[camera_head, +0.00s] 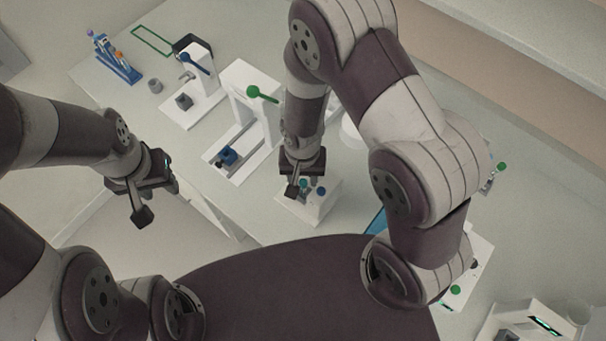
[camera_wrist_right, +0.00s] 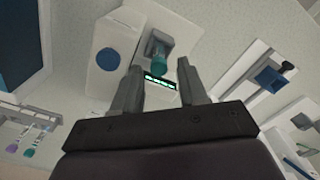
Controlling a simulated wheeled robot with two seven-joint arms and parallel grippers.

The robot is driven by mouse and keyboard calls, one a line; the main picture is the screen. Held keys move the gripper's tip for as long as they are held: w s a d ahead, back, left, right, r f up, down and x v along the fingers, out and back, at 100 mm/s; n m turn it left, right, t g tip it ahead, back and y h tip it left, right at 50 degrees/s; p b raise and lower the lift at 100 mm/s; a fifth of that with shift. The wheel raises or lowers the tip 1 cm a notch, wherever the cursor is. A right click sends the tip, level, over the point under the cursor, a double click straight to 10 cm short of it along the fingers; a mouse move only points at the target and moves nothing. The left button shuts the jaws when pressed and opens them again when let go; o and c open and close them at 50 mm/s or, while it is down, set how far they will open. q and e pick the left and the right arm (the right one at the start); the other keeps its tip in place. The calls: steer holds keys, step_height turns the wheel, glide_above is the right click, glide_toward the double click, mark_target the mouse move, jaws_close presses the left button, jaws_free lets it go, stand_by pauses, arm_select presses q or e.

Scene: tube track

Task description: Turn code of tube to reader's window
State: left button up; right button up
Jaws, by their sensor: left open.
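The white reader (camera_head: 312,205) stands near the table's front edge, below my right gripper (camera_head: 293,190). In the right wrist view the reader (camera_wrist_right: 108,80) shows a round blue disc and a small dark window (camera_wrist_right: 160,82) with green lit marks. A teal tube cap (camera_wrist_right: 159,64) shows beside the window, against a grey holder. The tube's code cannot be made out. My right gripper (camera_wrist_right: 160,92) is open, its fingers on either side of the window, with nothing clearly held. My left gripper (camera_head: 142,203) is open and empty, left of the table edge.
White stations with a blue knob (camera_head: 184,58) and a green knob (camera_head: 253,91) stand behind the reader. A blue rack (camera_head: 115,60) with tubes is at the far left. Another device (camera_head: 535,322) stands at lower right. My right arm hides the table's middle.

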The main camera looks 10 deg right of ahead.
steer(key=shift+s, duration=0.15)
stand_by(0.7)
steer(key=shift+r, duration=0.4)
step_height(320, 180, up, 12)
steer(key=b, duration=0.2)
steer(key=shift+f, duration=0.1)
stand_by(1.8)
